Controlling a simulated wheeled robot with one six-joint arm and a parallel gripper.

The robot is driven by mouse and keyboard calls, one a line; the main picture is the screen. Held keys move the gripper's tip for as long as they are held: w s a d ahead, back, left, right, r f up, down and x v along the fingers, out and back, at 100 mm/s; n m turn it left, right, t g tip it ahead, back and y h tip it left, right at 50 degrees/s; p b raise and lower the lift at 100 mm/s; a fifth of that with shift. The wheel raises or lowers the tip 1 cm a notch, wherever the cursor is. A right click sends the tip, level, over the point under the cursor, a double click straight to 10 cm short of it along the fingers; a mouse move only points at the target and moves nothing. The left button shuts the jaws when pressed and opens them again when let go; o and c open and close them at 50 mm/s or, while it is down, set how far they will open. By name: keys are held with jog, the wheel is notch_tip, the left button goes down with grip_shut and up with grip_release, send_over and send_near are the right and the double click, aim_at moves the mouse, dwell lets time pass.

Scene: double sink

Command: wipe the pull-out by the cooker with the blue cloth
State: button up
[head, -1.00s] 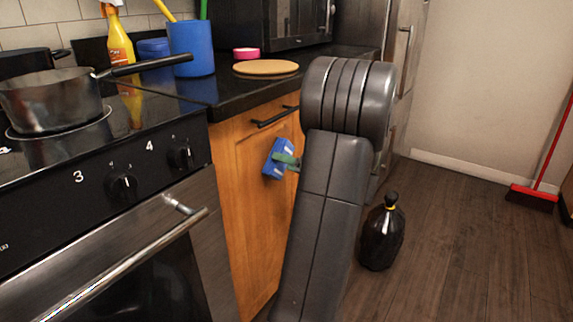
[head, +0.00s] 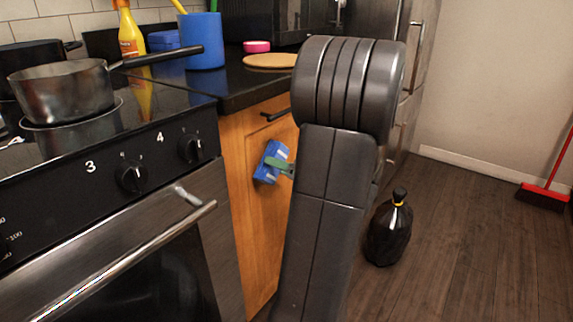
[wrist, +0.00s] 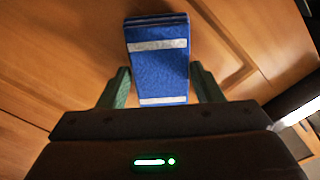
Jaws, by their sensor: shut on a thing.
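The blue cloth (head: 267,163) is a folded blue pad with pale stripes, and it also shows in the wrist view (wrist: 160,75). My gripper (wrist: 160,92) has green fingers on either side of the cloth and is shut on it. In the head view the gripper (head: 282,165) is partly hidden by my dark arm. The pull-out (head: 246,200) is the wooden front right of the cooker, with a dark bar handle (head: 277,114) near its top. The cloth is at the upper part of this front, below the handle. I cannot tell whether it touches the wood.
The cooker (head: 140,170) with a steel pot (head: 65,92) stands at the left, its oven handle (head: 140,255) jutting out. A red broom (head: 543,196) is farther right. Floor between them is clear.

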jog(key=shift+s+d, duration=0.1)
jog(key=shift+v, duration=2.9)
jog(key=shift+v, duration=1.5)
